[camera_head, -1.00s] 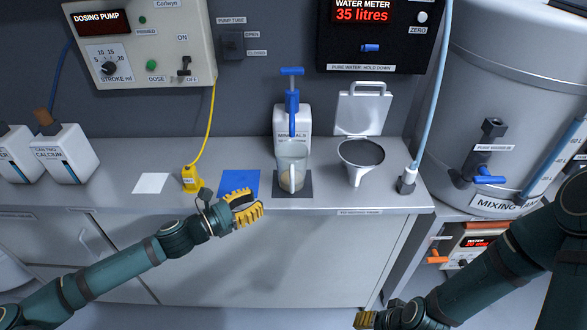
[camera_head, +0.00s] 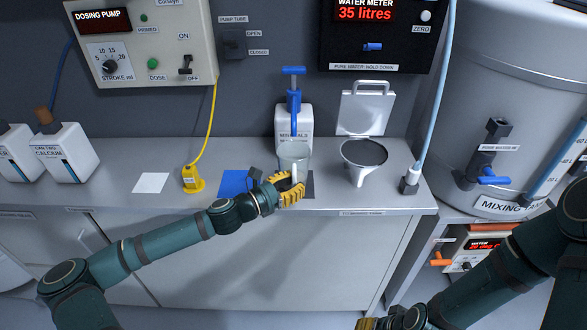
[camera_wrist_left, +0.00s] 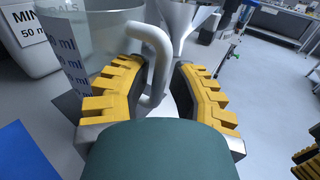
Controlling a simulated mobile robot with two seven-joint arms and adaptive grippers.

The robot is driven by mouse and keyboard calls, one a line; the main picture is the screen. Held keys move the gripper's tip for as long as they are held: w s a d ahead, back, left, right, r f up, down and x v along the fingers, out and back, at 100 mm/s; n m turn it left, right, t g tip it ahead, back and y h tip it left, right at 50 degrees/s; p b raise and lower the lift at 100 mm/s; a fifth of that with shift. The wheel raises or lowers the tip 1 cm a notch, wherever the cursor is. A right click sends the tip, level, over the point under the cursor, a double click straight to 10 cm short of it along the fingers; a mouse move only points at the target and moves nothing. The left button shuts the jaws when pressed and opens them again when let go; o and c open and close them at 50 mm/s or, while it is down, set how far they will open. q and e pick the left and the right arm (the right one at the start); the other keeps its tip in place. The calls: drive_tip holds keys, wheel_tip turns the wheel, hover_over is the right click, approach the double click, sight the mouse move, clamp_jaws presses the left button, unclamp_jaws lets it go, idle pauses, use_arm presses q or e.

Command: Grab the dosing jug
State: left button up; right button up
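The dosing jug (camera_head: 293,155) is a clear jug with a pale handle, standing on a dark square mat (camera_head: 309,186) on the counter. The left wrist view shows its marked wall (camera_wrist_left: 95,45) and its handle (camera_wrist_left: 158,55). My left gripper (camera_head: 290,190) is in front of the jug and hides its lower part. In the left wrist view the yellow fingers (camera_wrist_left: 155,95) are apart, with the handle between them and a gap on the right side. My right gripper (camera_head: 367,323) is low at the bottom edge, mostly cut off, away from the jug.
A white minerals container (camera_head: 294,120) with a blue pump stands behind the jug. A funnel (camera_head: 362,158) stands to its right. A blue mat (camera_head: 235,182), a yellow plug-like fitting (camera_head: 193,180) and a white mat (camera_head: 150,182) lie to the left. A mixing tank (camera_head: 490,60) is at right.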

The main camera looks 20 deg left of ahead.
use_arm(q)
clamp_jaws()
drive_tip(key=shift+r, duration=0.2)
